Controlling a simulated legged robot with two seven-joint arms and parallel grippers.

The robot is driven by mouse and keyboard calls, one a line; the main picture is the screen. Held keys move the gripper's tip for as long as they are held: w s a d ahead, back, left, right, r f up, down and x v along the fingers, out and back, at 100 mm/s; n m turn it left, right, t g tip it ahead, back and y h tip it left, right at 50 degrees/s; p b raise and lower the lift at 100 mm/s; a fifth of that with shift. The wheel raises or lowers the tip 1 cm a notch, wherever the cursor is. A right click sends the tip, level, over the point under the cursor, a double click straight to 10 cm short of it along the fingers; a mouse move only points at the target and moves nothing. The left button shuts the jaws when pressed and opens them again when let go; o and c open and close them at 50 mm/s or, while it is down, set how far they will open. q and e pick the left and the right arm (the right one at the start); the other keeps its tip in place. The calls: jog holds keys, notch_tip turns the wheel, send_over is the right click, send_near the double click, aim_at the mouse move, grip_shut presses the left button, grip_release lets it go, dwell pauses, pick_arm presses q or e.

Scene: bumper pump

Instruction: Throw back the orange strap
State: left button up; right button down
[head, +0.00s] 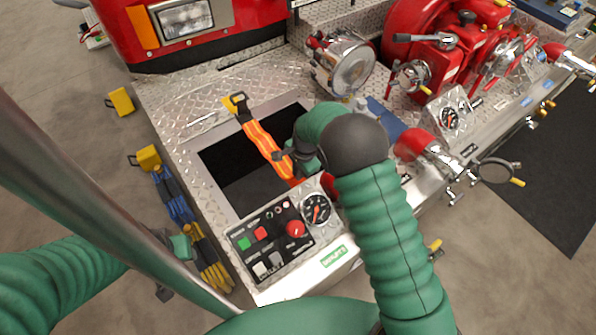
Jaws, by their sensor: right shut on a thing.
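The orange strap (262,138) with yellow edge stripes runs across the dark square opening in the bumper deck. Its upper end meets a black and yellow buckle (238,103) at the opening's far edge. My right gripper (285,155) is shut on the orange strap near its lower end, and the green forearm hides part of that end. My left gripper (172,270) is low at the left, beside the bumper and apart from the strap. A grey bar partly covers it, so its jaws do not show clearly.
The dark opening (225,165) lies in the diamond-plate deck (180,100). A control panel (270,240) with buttons and a gauge (315,209) sits in front. Blue and yellow straps (183,210) hang at the left side. Red pump parts (440,65) and valves crowd the right.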

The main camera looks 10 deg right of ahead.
jog(key=shift+a, duration=0.25)
dwell(0.5)
